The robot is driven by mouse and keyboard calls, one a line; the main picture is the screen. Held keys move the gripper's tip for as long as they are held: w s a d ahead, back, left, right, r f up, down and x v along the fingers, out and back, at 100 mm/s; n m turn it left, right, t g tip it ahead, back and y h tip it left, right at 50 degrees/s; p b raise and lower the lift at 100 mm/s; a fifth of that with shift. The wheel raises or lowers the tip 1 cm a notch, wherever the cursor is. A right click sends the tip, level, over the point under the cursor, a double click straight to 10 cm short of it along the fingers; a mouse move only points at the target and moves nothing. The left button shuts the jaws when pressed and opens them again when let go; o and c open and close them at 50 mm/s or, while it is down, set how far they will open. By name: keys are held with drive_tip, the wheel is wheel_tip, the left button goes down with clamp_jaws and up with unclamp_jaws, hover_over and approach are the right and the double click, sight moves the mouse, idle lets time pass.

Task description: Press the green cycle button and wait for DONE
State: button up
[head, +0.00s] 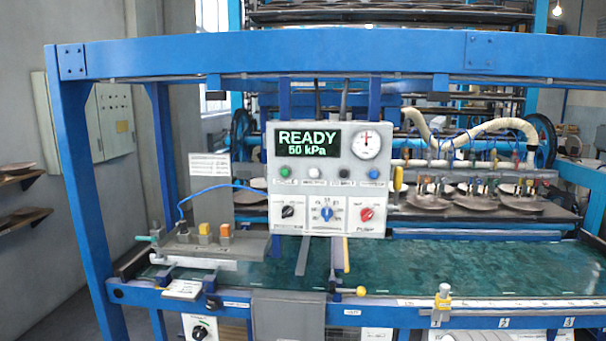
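The control panel (327,212) is a light grey box in the middle of the head view, facing me. The green cycle button (285,173) is at the left of the button row under the screen. A white, a dark and a blue button sit to its right. The dark screen (308,143) reads READY in green, with a pressure in kPa below that looks like 50 or 60. Nothing covers the green button or the screen. My gripper is not in view.
A blue frame with a top beam (270,53) surrounds the panel. A round gauge (366,142) and several knobs are on the panel. A green bed (430,268) lies below. Plates (435,203) stand behind at right.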

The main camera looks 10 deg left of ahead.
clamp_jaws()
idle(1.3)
